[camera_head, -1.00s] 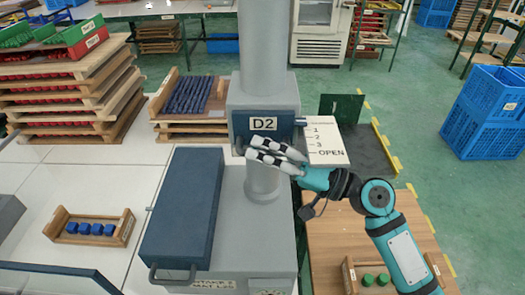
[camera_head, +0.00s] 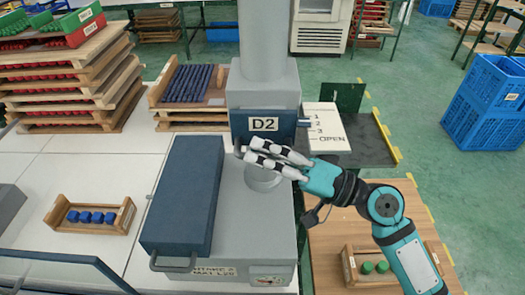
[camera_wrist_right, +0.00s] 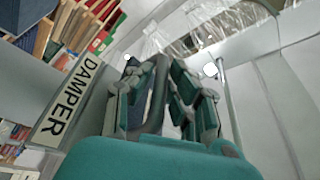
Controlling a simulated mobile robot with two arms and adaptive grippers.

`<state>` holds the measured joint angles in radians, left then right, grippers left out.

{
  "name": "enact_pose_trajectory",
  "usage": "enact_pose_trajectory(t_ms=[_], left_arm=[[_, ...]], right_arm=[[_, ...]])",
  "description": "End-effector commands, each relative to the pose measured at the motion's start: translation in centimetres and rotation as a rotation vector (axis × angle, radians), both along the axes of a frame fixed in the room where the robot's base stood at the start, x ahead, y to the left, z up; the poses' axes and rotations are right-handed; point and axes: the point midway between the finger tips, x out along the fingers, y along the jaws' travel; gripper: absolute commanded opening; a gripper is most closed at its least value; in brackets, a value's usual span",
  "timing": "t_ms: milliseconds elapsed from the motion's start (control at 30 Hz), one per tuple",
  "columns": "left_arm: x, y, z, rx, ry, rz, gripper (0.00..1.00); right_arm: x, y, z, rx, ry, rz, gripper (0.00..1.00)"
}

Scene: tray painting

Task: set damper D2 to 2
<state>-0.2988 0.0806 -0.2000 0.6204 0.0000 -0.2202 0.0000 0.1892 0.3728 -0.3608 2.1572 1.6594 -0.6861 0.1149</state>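Damper D2 is a blue slide block (camera_head: 263,125) with a white D2 label, set in the grey duct housing (camera_head: 264,85). A short pin (camera_head: 304,122) sticks out of its right side toward the white scale plate (camera_head: 328,138), marked 1, 2, 3 and OPEN. The pin looks about level with the 2. My right gripper (camera_head: 249,150) is at the block's front, its fingers on either side of the grey handle (camera_head: 238,146). The wrist view shows the handle loop (camera_wrist_right: 157,85) between the fingers, apparently gripped. My left gripper is not in view.
A wooden tray (camera_head: 62,223) with several blue pieces is at left. Another tray (camera_head: 350,270) with green pieces is at lower right. Stacked trays (camera_head: 70,95) stand at back left.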

Motion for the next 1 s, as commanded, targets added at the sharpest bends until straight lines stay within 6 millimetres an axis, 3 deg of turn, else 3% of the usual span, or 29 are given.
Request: enact_pose_trajectory(t_ms=[133, 567, 667, 1000], left_arm=[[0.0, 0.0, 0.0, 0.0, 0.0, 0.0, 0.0], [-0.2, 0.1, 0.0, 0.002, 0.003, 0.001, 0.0], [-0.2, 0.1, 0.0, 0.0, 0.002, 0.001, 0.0], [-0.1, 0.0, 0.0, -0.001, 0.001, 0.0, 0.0]], right_arm=[[0.0, 0.0, 0.0, 0.001, 0.0, -0.001, 0.36], [0.0, -0.4, -0.1, 0.001, 0.001, -0.002, 0.36], [-0.4, -1.4, -0.4, -0.001, 0.003, -0.003, 0.36], [-2.6, -7.9, -1.9, 0.0, 0.005, -0.004, 0.36]])
